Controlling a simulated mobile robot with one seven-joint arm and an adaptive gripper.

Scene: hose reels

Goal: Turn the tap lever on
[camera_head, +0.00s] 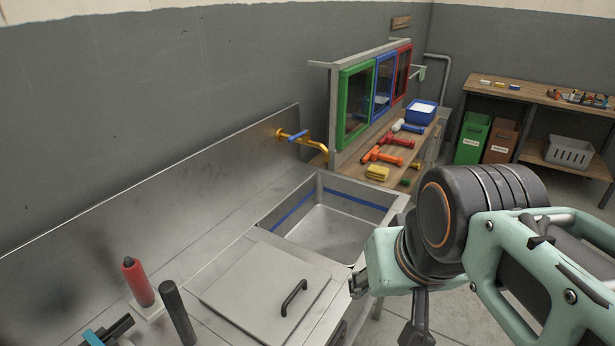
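A yellow tap (315,143) sticks out from the metal splashback above the sink, left of the window frames. Its blue lever (298,136) sits at the wall end of the tap and lies roughly sideways. My gripper (387,308) is at the lower right, in front of the sink's near right side and well apart from the tap. Its dark fingers are spread and nothing shows between them. My arm hides part of the floor and the counter's right edge.
The sink basin (338,222) has a blue line inside. A lid with a black handle (293,298) lies beside it. Coloured tools crowd the bench (345,171) under the windows.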

